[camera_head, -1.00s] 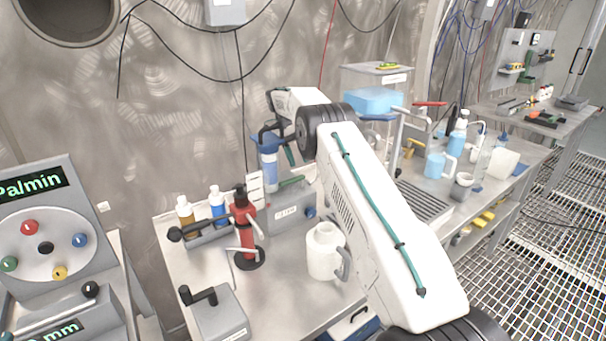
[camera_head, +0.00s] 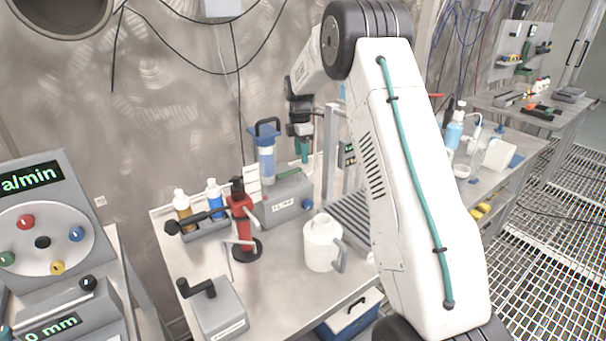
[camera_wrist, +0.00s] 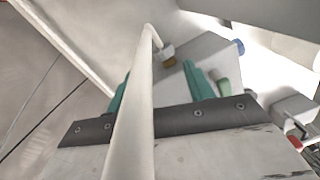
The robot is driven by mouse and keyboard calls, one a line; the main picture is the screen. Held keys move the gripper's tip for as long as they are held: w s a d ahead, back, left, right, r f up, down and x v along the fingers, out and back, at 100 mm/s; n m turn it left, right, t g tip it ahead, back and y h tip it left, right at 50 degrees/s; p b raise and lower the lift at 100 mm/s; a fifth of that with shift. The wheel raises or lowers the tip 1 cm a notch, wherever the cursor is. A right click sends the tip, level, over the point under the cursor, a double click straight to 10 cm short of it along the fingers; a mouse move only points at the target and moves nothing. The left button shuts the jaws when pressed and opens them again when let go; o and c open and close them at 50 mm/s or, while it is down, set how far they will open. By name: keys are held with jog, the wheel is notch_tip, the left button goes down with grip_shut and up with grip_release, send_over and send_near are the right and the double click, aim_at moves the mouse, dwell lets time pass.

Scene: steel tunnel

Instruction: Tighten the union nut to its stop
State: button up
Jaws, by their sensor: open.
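My gripper (camera_head: 304,152) hangs with teal fingers pointing down, above and behind the grey labelled box (camera_head: 287,200) and just right of the blue-capped filter (camera_head: 265,150). In the wrist view my gripper (camera_wrist: 158,82) has its two teal fingers apart. A pale pipe or bar crosses in front of the left finger side. I cannot make out the nut in the head view.
A white jug (camera_head: 322,243), a red hand pump (camera_head: 241,220) and bottles (camera_head: 184,207) stand on the bench. A grey crank box (camera_head: 215,308) is at the front. A metal upright (camera_head: 331,150) stands close right of my gripper.

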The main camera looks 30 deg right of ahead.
aim_at(303, 173)
jog(key=n, duration=0.1)
jog(key=s+n, duration=0.1)
jog(key=n, duration=0.1)
jog(key=shift+a+t, duration=0.1)
jog(key=shift+t, duration=0.2)
notch_tip(303, 173, down, 8)
jog(key=shift+s+r, duration=0.1)
jog(key=c, duration=1)
